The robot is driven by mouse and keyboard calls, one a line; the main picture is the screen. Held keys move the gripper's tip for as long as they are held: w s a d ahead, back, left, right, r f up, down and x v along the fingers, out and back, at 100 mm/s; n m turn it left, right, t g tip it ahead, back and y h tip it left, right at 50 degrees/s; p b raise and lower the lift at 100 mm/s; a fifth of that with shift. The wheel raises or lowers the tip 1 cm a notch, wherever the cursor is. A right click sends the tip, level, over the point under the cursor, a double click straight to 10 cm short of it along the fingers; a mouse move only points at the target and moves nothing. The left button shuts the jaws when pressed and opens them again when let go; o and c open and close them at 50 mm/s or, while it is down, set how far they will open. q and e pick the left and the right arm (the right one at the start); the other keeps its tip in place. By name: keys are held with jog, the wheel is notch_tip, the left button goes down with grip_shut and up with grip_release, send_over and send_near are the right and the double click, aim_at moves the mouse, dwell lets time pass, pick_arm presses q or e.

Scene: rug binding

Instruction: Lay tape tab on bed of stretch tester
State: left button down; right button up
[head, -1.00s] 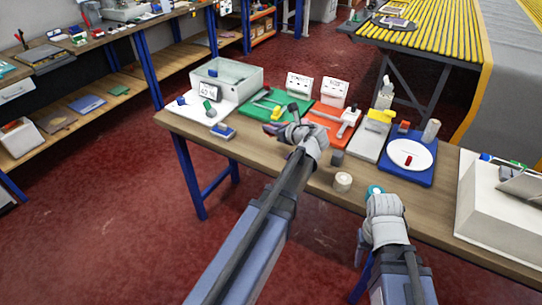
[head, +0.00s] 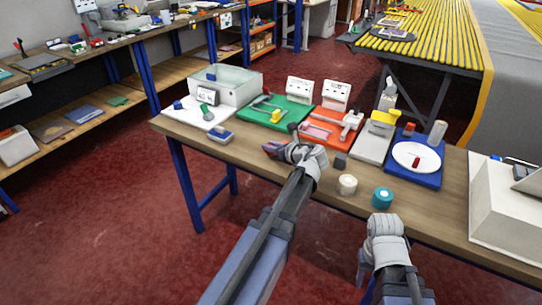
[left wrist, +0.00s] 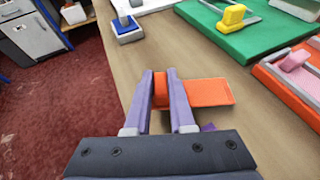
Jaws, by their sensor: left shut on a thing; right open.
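My left gripper (head: 274,148) is shut on a flat orange tab (left wrist: 207,92), held between its purple fingers above the wooden bench in the left wrist view. The tab sticks out to the right of the fingers. Beyond the gripper is a green board (head: 262,111) with a grey bar and a yellow block. Right of it is an orange-red board (head: 322,131) with a pink part and a pale clamp. I cannot tell for sure which of these devices is the stretch tester. My right gripper (head: 382,222) is open at the bench's front edge; its fingertips are mostly hidden.
A cream roll (head: 347,184), a teal roll (head: 382,198) and a dark cube (head: 340,161) stand near the front edge. A grey plate (head: 372,145) and a blue board with a white dish (head: 416,157) are right. A blue block (head: 221,134) lies left.

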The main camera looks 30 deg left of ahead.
pick_arm(q)
jog(key=shift+f+b, duration=0.65)
jog(key=shift+f, duration=0.5)
pick_arm(e)
jog(key=shift+f, duration=1.15)
jog(key=shift+f, duration=0.1)
pick_arm(q)
jog(key=shift+f, duration=0.25)
jog(key=c, duration=0.8)
grip_release()
jog(key=shift+r, duration=0.1)
